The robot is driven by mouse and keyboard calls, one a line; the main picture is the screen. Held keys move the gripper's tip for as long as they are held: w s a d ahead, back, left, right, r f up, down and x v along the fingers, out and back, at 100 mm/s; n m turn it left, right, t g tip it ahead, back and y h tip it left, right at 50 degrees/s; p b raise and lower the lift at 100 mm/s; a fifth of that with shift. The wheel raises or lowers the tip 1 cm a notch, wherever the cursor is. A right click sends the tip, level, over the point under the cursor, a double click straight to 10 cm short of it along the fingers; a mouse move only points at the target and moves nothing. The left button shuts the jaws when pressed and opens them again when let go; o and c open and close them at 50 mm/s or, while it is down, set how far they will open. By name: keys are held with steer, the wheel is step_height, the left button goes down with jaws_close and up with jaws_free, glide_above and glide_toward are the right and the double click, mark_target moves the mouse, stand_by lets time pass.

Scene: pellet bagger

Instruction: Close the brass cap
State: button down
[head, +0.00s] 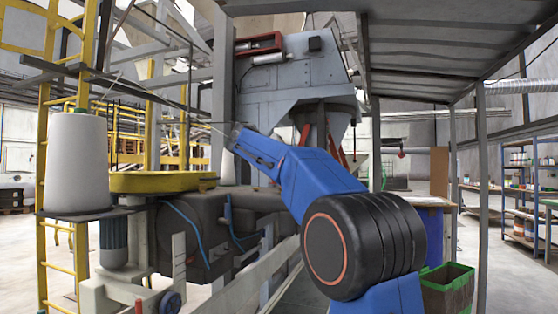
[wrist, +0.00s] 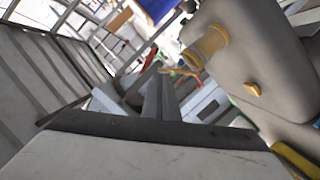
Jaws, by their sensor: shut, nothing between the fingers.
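A brass-coloured round fitting (wrist: 207,46), probably the brass cap, sticks out of a grey-beige machine body (wrist: 258,45) at the upper right of the wrist view. I cannot tell whether it is open or closed. A smaller brass piece (wrist: 253,89) sits lower on the same body. My gripper (wrist: 160,84) is shut and empty, below and left of the round fitting and apart from it in the picture. In the head view my blue arm reaches up and left, and its far end (head: 238,135) is small and unclear. I cannot make out the brass cap there.
A grey hopper machine (head: 290,85) stands behind my arm. A white spool (head: 76,160), a yellow guard (head: 160,181) and dark machinery (head: 190,235) are at left. A grey post (head: 481,190) and a green-rimmed bin (head: 447,290) stand at right. Floor shows beyond the bin.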

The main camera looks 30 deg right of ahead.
steer(key=f+m, duration=0.1)
steer(key=s+d+f+m+t+y, duration=0.1)
steer(key=m, duration=0.1)
steer(key=s+m, duration=0.1)
steer(key=m, duration=0.1)
steer(key=shift+d+f+t+y, duration=0.3)
steer(key=shift+f, duration=0.1)
steer(key=shift+s+f, duration=0.1)
steer(key=shift+f, duration=0.1)
steer(key=shift+d+f, duration=0.1)
steer(key=shift+f, duration=0.1)
steer(key=s+a+r, duration=0.6)
steer(key=a, duration=0.2)
steer(key=s+a+f+n+g+y, duration=0.1)
steer(key=s+a+f+n+y, duration=0.2)
steer(key=s+a+f, duration=0.4)
steer(key=s+a+f+n+g+y, duration=0.2)
steer(key=s+a+f+y, duration=0.3)
steer(key=s+f, duration=1.2)
steer(key=s+a+f+n+g+y, duration=0.1)
steer(key=s+a+f+n+y, duration=0.3)
steer(key=f, duration=2.6)
steer(key=s+a, duration=0.5)
steer(key=s, duration=0.2)
steer(key=shift+s+f, duration=0.3)
steer(key=shift+s, duration=0.1)
